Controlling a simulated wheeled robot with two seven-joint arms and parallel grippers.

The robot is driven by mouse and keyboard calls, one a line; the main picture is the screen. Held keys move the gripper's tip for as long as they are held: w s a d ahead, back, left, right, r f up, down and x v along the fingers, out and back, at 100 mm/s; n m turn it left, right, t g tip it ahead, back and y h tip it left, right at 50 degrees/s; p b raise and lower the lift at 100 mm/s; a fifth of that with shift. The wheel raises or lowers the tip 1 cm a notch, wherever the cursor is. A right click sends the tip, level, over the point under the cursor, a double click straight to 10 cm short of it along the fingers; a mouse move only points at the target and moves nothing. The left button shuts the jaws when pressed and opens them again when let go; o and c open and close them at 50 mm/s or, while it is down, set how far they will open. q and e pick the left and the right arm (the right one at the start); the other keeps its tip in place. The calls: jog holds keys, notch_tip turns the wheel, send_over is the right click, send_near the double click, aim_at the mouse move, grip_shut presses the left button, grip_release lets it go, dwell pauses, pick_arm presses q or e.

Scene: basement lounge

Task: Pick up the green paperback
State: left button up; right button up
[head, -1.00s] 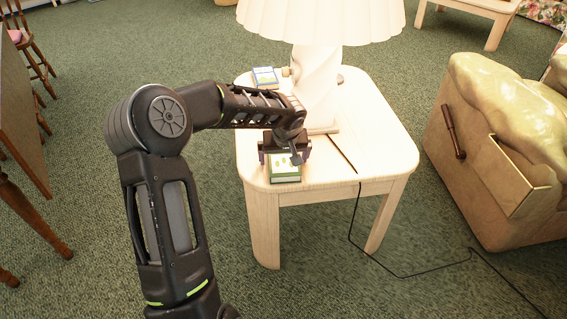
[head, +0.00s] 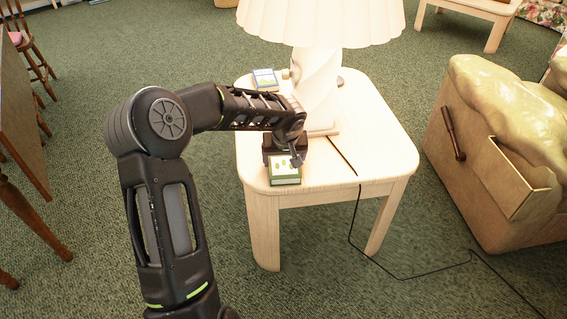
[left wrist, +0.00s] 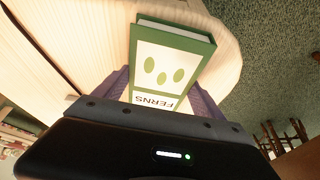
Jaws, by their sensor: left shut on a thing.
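The green paperback (head: 285,171) has a pale cover panel with green ovals and lies near the front left corner of the pale wooden side table. In the left wrist view the green paperback (left wrist: 168,62) shows the word FERNS and sits between the two fingers. My left gripper (head: 284,160) reaches down over the book's far part and is shut on it. In the left wrist view my left gripper (left wrist: 160,92) has a finger against each side of the book. I cannot tell any gap between book and tabletop. My right gripper is not in view.
A white lamp (head: 316,90) stands on the side table (head: 385,150) just behind my gripper. A blue-covered book (head: 264,79) lies at the table's back left. An armchair (head: 495,150) stands at the right.

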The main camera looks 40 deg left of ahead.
aim_at(284, 161)
pick_arm(q)
jog(key=c, duration=0.8)
jog(key=shift+o, duration=0.2)
jog(key=shift+r, duration=0.1)
notch_tip(284, 161, up, 10)
jog(key=p, duration=0.3)
